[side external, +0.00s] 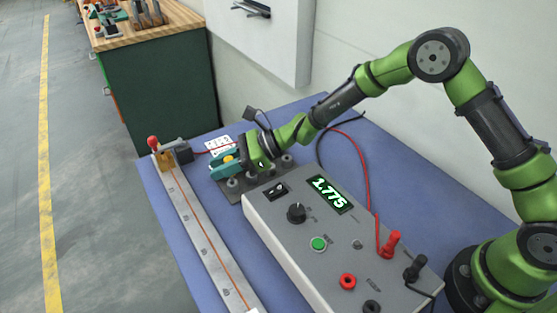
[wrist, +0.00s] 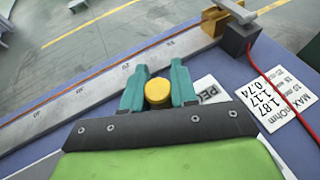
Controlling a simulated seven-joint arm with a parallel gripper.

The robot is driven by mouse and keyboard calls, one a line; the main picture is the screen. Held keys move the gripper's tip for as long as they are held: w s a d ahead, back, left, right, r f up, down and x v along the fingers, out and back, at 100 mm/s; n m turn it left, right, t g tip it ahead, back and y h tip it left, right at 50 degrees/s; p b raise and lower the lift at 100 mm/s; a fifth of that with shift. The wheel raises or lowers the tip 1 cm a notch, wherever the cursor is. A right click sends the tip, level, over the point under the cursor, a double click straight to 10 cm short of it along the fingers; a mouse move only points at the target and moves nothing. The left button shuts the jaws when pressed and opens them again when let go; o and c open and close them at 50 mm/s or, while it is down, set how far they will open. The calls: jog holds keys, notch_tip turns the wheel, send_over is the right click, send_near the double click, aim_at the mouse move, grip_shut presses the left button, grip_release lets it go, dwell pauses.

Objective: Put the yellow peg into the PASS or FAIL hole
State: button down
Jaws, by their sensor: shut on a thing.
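The yellow peg (wrist: 157,92) stands between the two teal fingers of my gripper (wrist: 158,88) in the wrist view, its round top facing the camera. My gripper is shut on it. In the side view the yellow peg (side external: 228,159) shows as a small spot at the teal fingers of my gripper (side external: 226,167), low over a dark plate (side external: 231,194). Grey round fittings (side external: 232,183) stand on this plate, partly hidden by my gripper. I cannot tell which is the PASS or FAIL hole, nor whether the peg touches anything below.
A grey meter box (side external: 330,245) reading 1.775 stands close by. A long ruled bar (side external: 205,235) with a red-knobbed clamp (side external: 158,150) lies along the table edge. A printed limits card (wrist: 262,112) and a red wire (wrist: 278,88) lie beyond. A partly hidden label (wrist: 209,90) shows "PE".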

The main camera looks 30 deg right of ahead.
notch_tip(320, 180, up, 5)
jog(key=d+r, duration=0.1)
jog(key=d, duration=1.5)
jog(key=shift+r, duration=0.25)
jog(key=shift+f, duration=3.05)
jog(key=shift+f, duration=1.55)
jog(key=c, duration=0.8)
grip_release()
